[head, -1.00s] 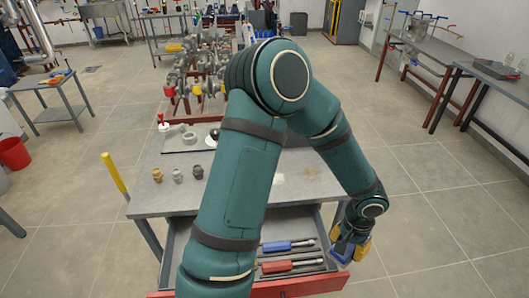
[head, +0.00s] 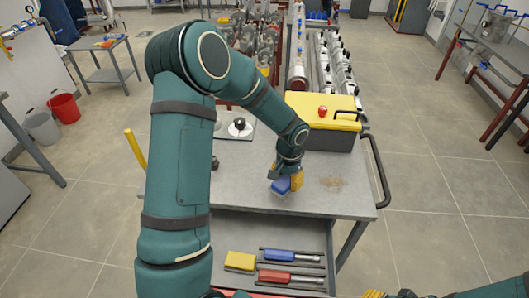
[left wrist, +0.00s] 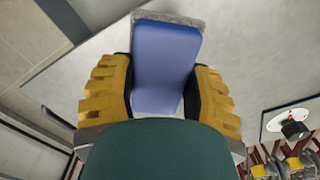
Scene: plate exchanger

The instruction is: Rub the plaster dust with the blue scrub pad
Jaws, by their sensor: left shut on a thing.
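My left gripper (head: 288,181) is shut on the blue scrub pad (head: 280,186), low over the grey tabletop (head: 240,185). In the left wrist view the pad (left wrist: 166,60) sits between the yellow fingers, with a grey layer at its far end. I cannot tell whether it touches the table. I cannot make out the pale plaster dust now; the pad and gripper may hide it. My right gripper (head: 375,293) shows only in part at the bottom edge.
A yellow-lidded toolbox (head: 322,112) stands behind the pad. The open drawer (head: 230,225) below holds a yellow block (head: 240,261), a blue-handled tool (head: 279,255) and a red-handled tool (head: 277,276). A dark rail (head: 378,170) runs along the table's right side.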

